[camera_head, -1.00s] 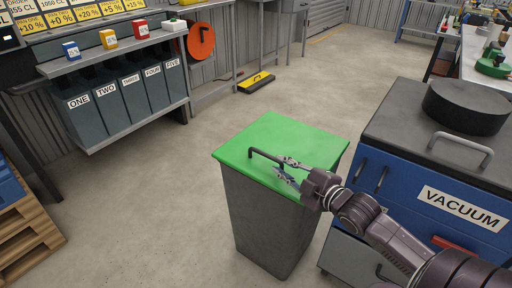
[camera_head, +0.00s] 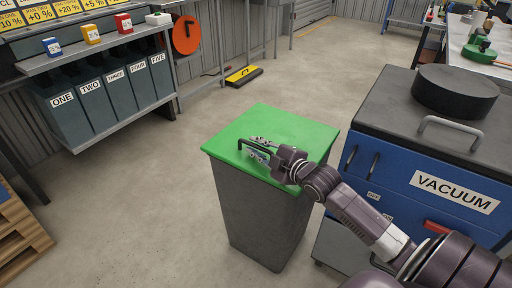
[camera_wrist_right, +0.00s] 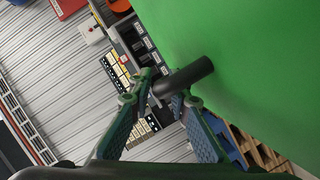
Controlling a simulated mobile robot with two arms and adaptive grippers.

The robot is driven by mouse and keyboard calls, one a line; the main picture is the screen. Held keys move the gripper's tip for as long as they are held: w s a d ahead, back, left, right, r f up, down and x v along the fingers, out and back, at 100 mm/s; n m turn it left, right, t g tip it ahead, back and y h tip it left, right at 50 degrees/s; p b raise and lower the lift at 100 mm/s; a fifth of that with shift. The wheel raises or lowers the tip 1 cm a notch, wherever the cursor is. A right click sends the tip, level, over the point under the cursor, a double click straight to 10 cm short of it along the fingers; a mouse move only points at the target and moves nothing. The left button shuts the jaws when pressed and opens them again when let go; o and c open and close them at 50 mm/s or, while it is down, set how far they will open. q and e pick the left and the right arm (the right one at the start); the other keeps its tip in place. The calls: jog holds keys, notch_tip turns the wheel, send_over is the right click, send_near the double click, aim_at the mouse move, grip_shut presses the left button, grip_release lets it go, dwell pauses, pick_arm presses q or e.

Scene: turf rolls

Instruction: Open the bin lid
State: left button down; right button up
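The bin (camera_head: 262,215) is a dark grey box on the floor with a flat green lid (camera_head: 295,128). The lid lies down on the bin's rim. A dark bar handle (camera_head: 241,143) stands on the lid. My right gripper (camera_head: 258,148) is over the lid at the handle. In the right wrist view, the handle (camera_wrist_right: 190,74) is at the two fingertips (camera_wrist_right: 168,97) and the green lid (camera_wrist_right: 250,60) fills the right side. The fingers lean in towards the bar; whether they grip it I cannot tell. My left gripper is not in view.
A blue vacuum cabinet (camera_head: 400,205) stands close on the right, with a black round piece (camera_head: 455,92) on top. A shelf with labelled bins (camera_head: 105,95) is at the back left. A pallet (camera_head: 20,235) lies at left. The floor left of the bin is clear.

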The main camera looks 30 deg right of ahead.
grip_shut()
jog(key=shift+r, duration=0.1)
dwell(0.3)
